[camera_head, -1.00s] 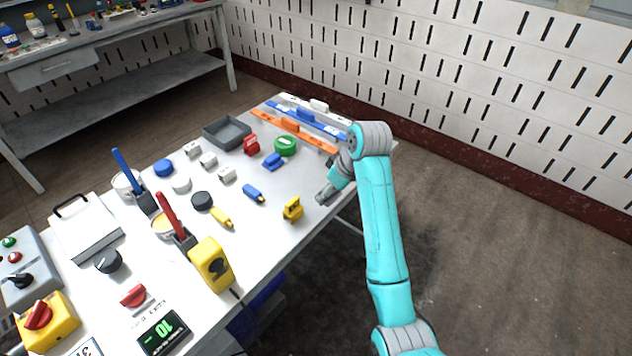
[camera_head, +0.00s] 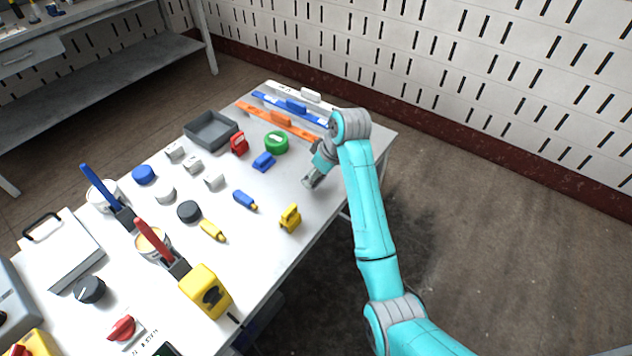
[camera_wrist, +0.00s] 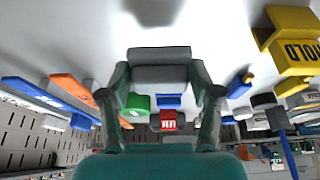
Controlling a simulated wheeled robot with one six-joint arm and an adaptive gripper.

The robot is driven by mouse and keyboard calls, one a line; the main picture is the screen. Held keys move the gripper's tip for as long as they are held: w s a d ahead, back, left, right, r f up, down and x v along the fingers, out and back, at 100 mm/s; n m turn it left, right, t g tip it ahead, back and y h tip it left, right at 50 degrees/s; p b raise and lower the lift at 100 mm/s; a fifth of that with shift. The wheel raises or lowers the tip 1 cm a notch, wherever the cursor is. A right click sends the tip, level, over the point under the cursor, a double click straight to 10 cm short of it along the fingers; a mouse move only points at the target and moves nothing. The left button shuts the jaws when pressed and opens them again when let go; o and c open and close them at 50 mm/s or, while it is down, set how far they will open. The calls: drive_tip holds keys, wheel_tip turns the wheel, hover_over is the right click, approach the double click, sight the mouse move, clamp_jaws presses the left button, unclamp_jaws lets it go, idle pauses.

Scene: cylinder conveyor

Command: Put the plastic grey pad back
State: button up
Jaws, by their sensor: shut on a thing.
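The grey pad (camera_wrist: 160,55) shows in the wrist view as a grey block across the fingertips of my gripper (camera_wrist: 160,78). My gripper is shut on it. In the head view my gripper (camera_head: 314,176) is over the right part of the white table (camera_head: 320,212), right of the green roll (camera_head: 276,142) and beyond the yellow clamp-like piece (camera_head: 290,217). The pad is small and hard to make out there. I cannot tell how high it is above the table.
A grey open tray (camera_head: 233,131) stands at the back left of my gripper. Several light blocks (camera_head: 214,181), a blue piece (camera_head: 263,161) and a red piece (camera_head: 239,144) stand nearby. Levels (camera_head: 280,118) line the far edge.

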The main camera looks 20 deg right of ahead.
sight(319, 179)
drive_tip(key=shift+f, duration=1.8)
drive_tip(key=o, duration=1.2)
drive_tip(key=shift+f, duration=0.1)
